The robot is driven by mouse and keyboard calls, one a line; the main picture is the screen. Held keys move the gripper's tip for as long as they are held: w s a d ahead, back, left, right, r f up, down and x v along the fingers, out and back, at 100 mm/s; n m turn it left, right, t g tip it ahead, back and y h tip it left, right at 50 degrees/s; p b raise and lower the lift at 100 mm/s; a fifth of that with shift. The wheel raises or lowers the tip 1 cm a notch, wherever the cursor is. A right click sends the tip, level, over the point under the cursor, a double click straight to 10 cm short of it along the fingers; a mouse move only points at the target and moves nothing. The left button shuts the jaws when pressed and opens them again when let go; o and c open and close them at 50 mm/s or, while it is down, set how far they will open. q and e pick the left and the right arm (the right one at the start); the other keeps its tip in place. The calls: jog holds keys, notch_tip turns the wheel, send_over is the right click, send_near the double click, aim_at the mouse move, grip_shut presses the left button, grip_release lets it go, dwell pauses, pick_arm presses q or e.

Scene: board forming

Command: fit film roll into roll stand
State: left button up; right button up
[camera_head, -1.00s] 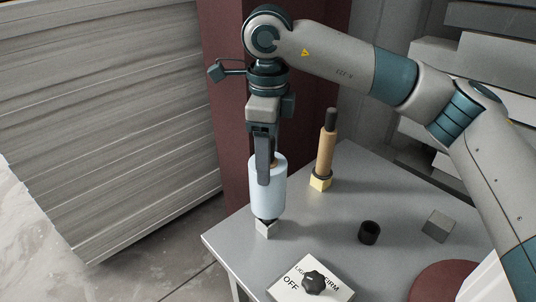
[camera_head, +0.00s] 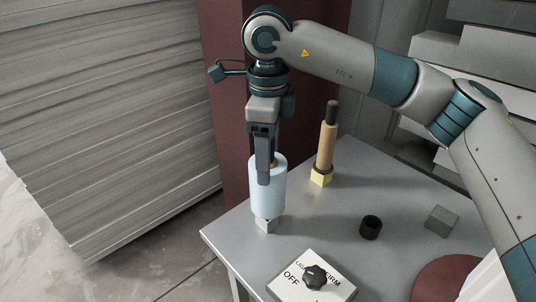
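The film roll (camera_head: 268,197) is a pale blue upright cylinder near the left corner of the grey table. My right gripper (camera_head: 264,176), on the arm coming in from the right, points down with a finger against the roll's upper side; it appears shut on the roll. The far finger is hidden. A small grey block (camera_head: 266,225), possibly the roll stand's base, shows directly under the roll. I cannot tell how far the roll sits on it. My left gripper is not in view.
A tan roll on a yellow base (camera_head: 326,152) stands behind to the right. A black ring (camera_head: 370,228), a grey cube (camera_head: 441,220) and a dark red disc (camera_head: 445,281) are at right. A switch panel with a black knob (camera_head: 316,277) is in front.

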jog(key=shift+f+b, duration=0.35)
jog(key=shift+f, duration=0.1)
jog(key=o, duration=1.5)
jog(key=shift+o, duration=0.2)
notch_tip(320, 180, up, 18)
jog(key=shift+f+b, duration=0.25)
jog(key=shift+b, duration=0.15)
